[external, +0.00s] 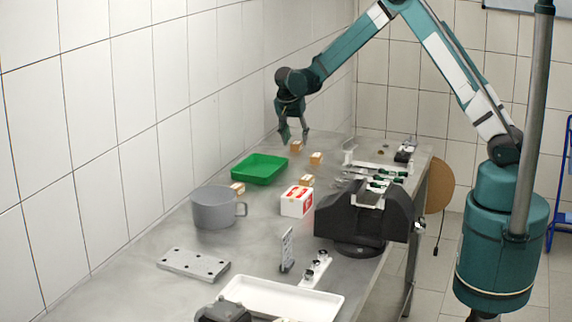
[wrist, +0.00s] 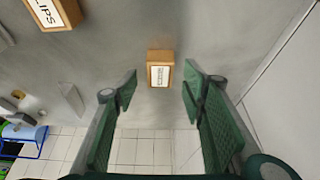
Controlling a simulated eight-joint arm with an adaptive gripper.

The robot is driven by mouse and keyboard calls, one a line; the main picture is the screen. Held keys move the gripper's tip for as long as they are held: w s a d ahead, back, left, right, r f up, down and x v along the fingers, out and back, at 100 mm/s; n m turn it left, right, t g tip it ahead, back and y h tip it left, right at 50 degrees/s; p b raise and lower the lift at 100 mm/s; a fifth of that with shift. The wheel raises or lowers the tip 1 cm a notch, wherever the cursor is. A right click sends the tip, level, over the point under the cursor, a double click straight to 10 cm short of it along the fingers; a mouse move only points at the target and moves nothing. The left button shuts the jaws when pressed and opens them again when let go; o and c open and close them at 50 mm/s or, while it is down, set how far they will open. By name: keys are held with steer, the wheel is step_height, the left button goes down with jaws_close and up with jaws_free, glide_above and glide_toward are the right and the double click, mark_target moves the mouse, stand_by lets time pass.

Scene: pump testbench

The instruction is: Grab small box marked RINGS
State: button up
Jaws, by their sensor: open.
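Several small tan boxes with white labels are on the metal table. One box (external: 296,146) is just below my gripper (external: 295,134) in the external view. In the wrist view a small box (wrist: 160,69) shows beyond and between the two fingertips of my gripper (wrist: 160,88), near the middle. The print on its label is too small and turned to read, so I cannot tell whether it says RINGS. My gripper is open, pointing down, with nothing between its fingers. Another box (wrist: 53,12) at the top left of the wrist view shows the letters "LIPS".
Other small boxes lie nearby (external: 316,158), by the red-and-white box (external: 307,180) and by the grey mug (external: 214,208). A green tray (external: 259,169) is left of them. A black testbench fixture (external: 350,220) stands closer to the camera. The tiled wall borders the table.

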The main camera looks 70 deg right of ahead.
steer(key=shift+x, duration=0.8)
steer(key=c, duration=0.9)
